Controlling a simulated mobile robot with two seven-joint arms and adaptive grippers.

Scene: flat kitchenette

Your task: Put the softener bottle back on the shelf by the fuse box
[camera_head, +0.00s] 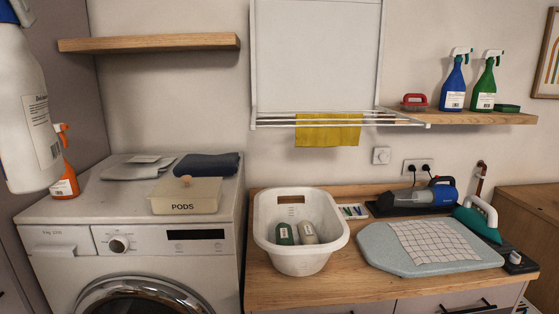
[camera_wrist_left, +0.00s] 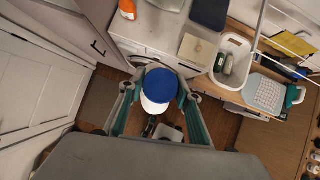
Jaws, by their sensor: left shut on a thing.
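A large white bottle with a label (camera_head: 30,120) hangs in the air at the left edge of the head view, close to the camera. In the left wrist view I look down on its blue cap (camera_wrist_left: 161,84) and white shoulder. My left gripper (camera_wrist_left: 160,104) has its two fingers on either side of the bottle, shut on it. An empty wooden shelf (camera_head: 150,43) is on the wall above the washer. A second wooden shelf (camera_head: 470,118) is at the right. I cannot make out a fuse box for certain. My right gripper is not in view.
An orange spray bottle (camera_head: 66,165), folded cloths and a PODS box (camera_head: 186,195) stand on the washer. The right shelf holds blue and green spray bottles and a red brush. A drying rack (camera_head: 340,119) with a yellow cloth and a basket (camera_head: 300,260) are mid-scene.

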